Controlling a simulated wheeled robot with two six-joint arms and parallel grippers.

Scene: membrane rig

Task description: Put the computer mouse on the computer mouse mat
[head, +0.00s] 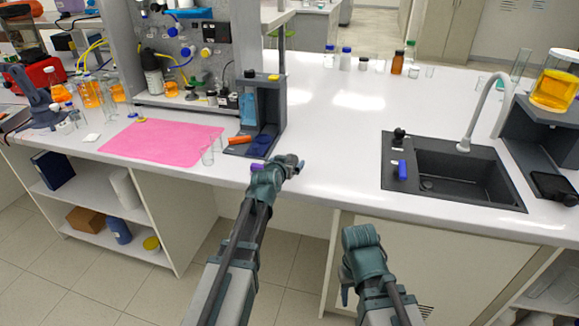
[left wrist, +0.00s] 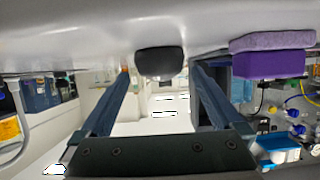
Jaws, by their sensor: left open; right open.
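A dark rounded object, which looks like the computer mouse (left wrist: 160,62), shows in the left wrist view on the white worktop, ahead of and between my finger tips. That view looks upside down, with the worktop at the top. My left gripper (left wrist: 162,82) is open, with nothing between its fingers. In the head view my left gripper (head: 296,163) is at the worktop's front edge; I cannot make out the mouse there. A flat pink mat (head: 165,143), the only mat I see, lies bare to the left. My right gripper (head: 347,291) is low in front of the cabinet, largely hidden.
A purple sponge-like block (left wrist: 268,62) is beside my left gripper. A dark stand (head: 262,115) with an orange item is just behind it. A clear glass (head: 208,155) stands at the mat's right corner. A sink (head: 455,178) is at right; the middle worktop is clear.

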